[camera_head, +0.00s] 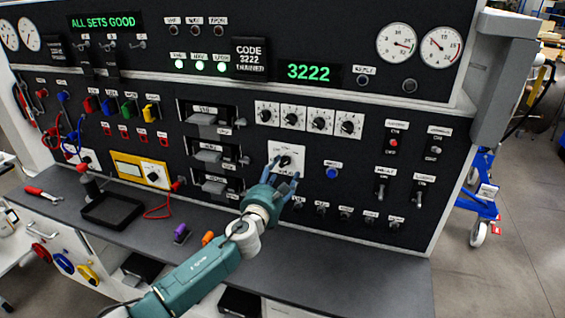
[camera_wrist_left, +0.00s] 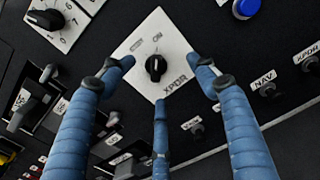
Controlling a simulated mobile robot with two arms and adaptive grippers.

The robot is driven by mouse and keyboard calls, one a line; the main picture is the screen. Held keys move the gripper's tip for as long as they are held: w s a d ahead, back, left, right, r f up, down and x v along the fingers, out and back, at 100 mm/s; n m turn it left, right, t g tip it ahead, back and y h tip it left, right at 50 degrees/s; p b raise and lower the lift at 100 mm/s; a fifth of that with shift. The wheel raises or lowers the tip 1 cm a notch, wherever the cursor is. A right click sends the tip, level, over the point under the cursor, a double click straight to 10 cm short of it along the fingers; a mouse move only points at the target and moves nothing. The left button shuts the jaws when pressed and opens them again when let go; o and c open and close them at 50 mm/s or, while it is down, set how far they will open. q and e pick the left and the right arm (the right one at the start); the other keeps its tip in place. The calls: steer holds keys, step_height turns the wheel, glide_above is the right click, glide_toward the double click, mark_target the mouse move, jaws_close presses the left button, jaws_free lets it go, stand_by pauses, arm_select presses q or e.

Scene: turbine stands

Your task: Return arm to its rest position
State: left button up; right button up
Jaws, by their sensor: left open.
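My left arm reaches in from the bottom left in the head view, and its left gripper (camera_head: 279,180) is at the XPDR panel (camera_head: 298,156). The panel is a white square plate with a black rotary knob. In the left wrist view, the left gripper (camera_wrist_left: 159,80) has its blue fingers spread around the XPDR knob (camera_wrist_left: 156,67). The knob shows clear between the fingertips, and nothing is held. I cannot tell how far the fingertips are from the plate. My right gripper is not in view.
A row of small switches (camera_head: 345,213) lies right of the gripper, with a blue button (camera_head: 332,173) above. The grey ledge (camera_head: 340,270) below carries a black tray (camera_head: 112,209) and a red-handled tool (camera_head: 43,194). Displays read "ALL SETS GOOD" and "3222" (camera_head: 308,73).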

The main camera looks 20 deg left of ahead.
arm_select(q)
steer(key=shift+s, duration=0.45)
